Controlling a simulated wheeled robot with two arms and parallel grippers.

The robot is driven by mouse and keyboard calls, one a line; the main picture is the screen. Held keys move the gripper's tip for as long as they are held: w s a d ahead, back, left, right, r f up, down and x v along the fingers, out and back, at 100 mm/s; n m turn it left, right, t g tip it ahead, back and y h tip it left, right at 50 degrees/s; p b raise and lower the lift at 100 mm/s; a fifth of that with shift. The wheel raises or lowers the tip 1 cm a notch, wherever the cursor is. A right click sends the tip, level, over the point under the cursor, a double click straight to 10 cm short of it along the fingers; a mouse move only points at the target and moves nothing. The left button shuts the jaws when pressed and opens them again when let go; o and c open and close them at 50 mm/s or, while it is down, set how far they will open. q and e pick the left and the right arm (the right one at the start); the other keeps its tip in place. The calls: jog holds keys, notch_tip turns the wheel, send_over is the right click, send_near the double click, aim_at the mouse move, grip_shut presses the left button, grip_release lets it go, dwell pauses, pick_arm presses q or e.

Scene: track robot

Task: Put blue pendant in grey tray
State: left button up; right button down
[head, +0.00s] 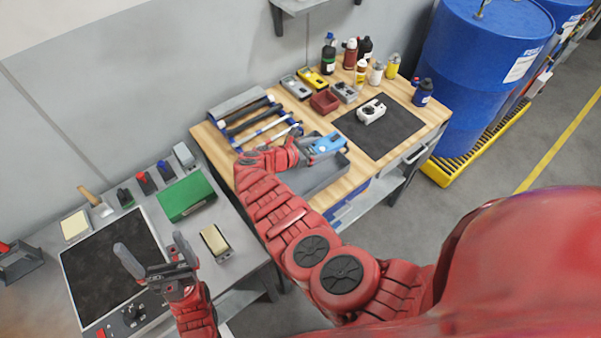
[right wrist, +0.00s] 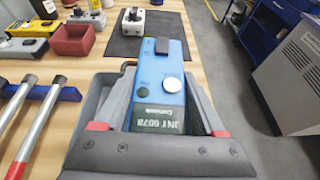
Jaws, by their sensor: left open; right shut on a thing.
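The blue pendant (head: 329,143) is held by my right gripper (head: 312,150) above the wooden bench. In the right wrist view the blue pendant (right wrist: 160,85) sits between the two fingers, its dark label end toward me and a white round knob on top. The grey tray (head: 322,179) is under my right gripper and partly hidden by the arm. Its grey wall (right wrist: 92,95) shows beside and below the pendant in the right wrist view. I cannot tell whether the pendant touches the tray. My left gripper (head: 153,252) is open and empty over the grey bench at left.
A black mat (head: 385,133) with a white device (head: 371,111) lies right of the tray. A tool rack (head: 258,125) stands left of it. A red bin (head: 324,101), meters and bottles stand behind. A green box (head: 187,198) is on the grey bench.

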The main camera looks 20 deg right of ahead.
aim_at(311, 151)
jog(key=a, duration=0.2)
jog(key=a+r, duration=0.1)
jog(key=shift+s+a+r+n+t, duration=0.1)
jog(key=shift+s+a+n+t, duration=0.15)
jog(key=shift+s+n+t, duration=0.05)
jog(key=shift+a+f, duration=0.15)
jog(key=shift+f, duration=0.1)
notch_tip(311, 151, down, 5)
jog(key=b, duration=0.3)
jog(key=shift+f, duration=0.2)
notch_tip(311, 151, down, 4)
jog(key=b, duration=0.4)
jog(key=shift+f, duration=0.25)
jog(key=shift+r, duration=0.2)
jog(key=shift+f, duration=0.15)
grip_release()
